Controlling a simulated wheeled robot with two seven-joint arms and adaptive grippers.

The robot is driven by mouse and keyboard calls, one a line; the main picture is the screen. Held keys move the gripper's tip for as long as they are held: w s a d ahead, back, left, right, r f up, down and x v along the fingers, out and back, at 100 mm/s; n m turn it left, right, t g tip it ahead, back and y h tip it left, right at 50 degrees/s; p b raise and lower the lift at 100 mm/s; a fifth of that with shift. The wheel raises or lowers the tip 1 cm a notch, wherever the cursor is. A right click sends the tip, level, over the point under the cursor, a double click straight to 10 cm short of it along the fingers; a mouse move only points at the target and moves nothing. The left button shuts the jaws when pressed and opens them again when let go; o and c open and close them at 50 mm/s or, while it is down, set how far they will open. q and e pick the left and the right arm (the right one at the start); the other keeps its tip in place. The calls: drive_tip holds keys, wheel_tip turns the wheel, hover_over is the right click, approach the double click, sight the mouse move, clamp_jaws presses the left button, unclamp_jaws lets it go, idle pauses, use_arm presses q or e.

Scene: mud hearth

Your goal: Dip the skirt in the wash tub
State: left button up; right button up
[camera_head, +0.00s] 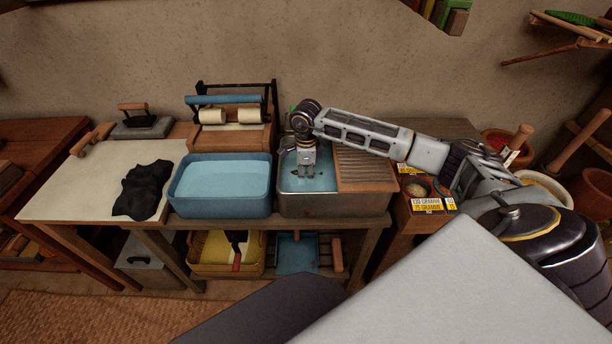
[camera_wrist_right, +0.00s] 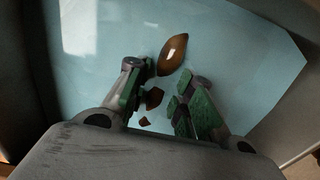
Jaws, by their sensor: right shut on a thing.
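My right gripper (camera_head: 306,172) reaches down into the metal wash tub (camera_head: 330,206), its fingertips at the blue water. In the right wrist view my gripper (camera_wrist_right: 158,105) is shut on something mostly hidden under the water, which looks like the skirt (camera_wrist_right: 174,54). Only small brown patches of it break the surface, with green parts around the fingers; its full shape is hidden. My left gripper is not in view.
A wooden washboard (camera_head: 366,169) covers the tub's right side. A blue basin of water (camera_head: 221,187) stands left of the tub. A black cloth (camera_head: 143,191) lies on the pale board. A roller wringer (camera_head: 232,115) stands behind the basin.

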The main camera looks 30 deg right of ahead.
drive_tip(key=shift+w+d+f+b, duration=0.25)
drive_tip(key=shift+w+b, duration=0.05)
drive_tip(key=shift+w, duration=0.15)
drive_tip(key=shift+w+d+f+b, duration=0.2)
drive_tip(key=shift+w+b, duration=0.1)
drive_tip(key=shift+w, duration=0.1)
drive_tip(key=shift+s+r, duration=0.1)
drive_tip(key=shift+s+a+r+p, duration=0.3)
drive_tip(key=shift+s+a+p, duration=0.1)
drive_tip(key=shift+s, duration=0.1)
drive_tip(key=shift+s+a+r+p, duration=0.25)
drive_tip(key=shift+s+p, duration=0.1)
drive_tip(key=shift+s, duration=0.15)
drive_tip(key=shift+w+d+f, duration=0.1)
drive_tip(key=shift+w, duration=0.05)
drive_tip(key=shift+w+d+f+b, duration=0.3)
drive_tip(key=shift+w+b, duration=0.15)
drive_tip(key=shift+w+d+f+b, duration=0.25)
drive_tip(key=shift+w+b, duration=0.15)
drive_tip(key=shift+w, duration=0.05)
drive_tip(key=shift+s+a+r, duration=0.1)
drive_tip(key=shift+s+r, duration=0.05)
drive_tip(key=shift+s+a+r+p, duration=0.25)
drive_tip(key=shift+s+a+p, duration=0.05)
drive_tip(key=shift+s+p, duration=0.15)
drive_tip(key=shift+s+a+r+p, duration=0.25)
drive_tip(key=shift+s+p, duration=0.05)
drive_tip(key=shift+s, duration=0.15)
